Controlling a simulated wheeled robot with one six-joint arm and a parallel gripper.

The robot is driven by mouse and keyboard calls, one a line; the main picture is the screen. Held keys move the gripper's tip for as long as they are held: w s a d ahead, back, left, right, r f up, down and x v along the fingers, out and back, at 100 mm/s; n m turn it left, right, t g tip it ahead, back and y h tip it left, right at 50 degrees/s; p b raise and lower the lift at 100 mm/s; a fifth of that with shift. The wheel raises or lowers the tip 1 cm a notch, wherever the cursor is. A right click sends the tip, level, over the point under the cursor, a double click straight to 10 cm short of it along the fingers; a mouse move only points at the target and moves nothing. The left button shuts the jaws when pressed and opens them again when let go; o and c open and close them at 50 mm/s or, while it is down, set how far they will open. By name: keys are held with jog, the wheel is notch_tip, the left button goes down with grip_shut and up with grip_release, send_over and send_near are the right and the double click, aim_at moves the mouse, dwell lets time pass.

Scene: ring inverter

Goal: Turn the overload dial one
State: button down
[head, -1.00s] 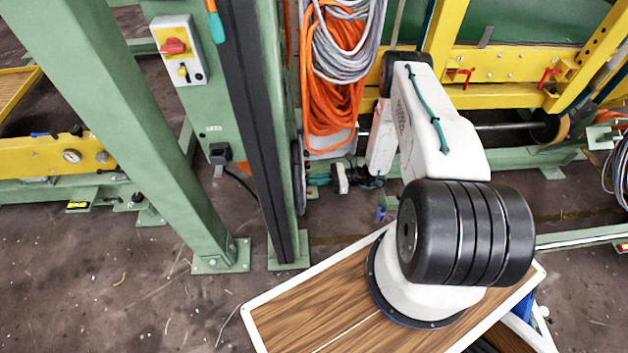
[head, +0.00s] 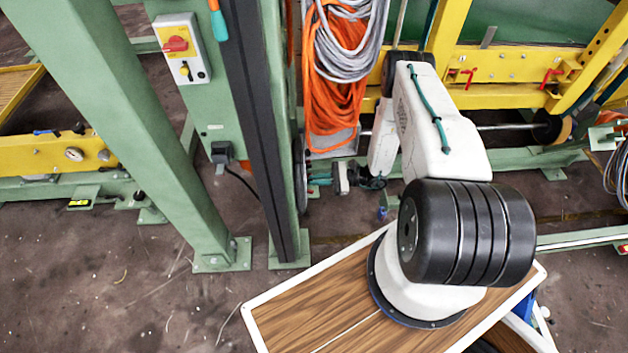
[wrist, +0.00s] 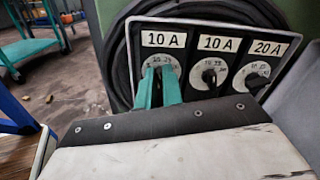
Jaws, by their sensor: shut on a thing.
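The wrist view shows a dark panel (wrist: 278,20) with three dials in a row under white labels reading 10 A, 10 A and 20 A. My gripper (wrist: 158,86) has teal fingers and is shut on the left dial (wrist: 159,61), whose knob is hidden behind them. The middle dial (wrist: 209,77) and the right dial (wrist: 257,77) have black knobs and stand free to the right of the fingers. In the head view my gripper (head: 319,177) is small and low beside the green column; the dials are not visible there.
A black hose or cable (wrist: 118,55) loops around the panel. In the head view a green post (head: 130,130) stands at left, with orange cable coils (head: 335,100) hanging above my gripper. A switch box (head: 180,48) with a red knob is on the green column.

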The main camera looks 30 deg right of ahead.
jog(key=shift+w+d+r+n, duration=0.1)
jog(key=shift+w+d+n, duration=0.2)
jog(key=shift+d+n, duration=0.1)
jog(key=c, duration=1.5)
grip_release()
jog(key=shift+c, duration=0.2)
jog(key=shift+s+a, duration=0.1)
jog(key=shift+a, duration=0.1)
jog(key=v, duration=0.7)
jog(key=shift+s+d, duration=0.2)
jog(key=shift+d, duration=0.15)
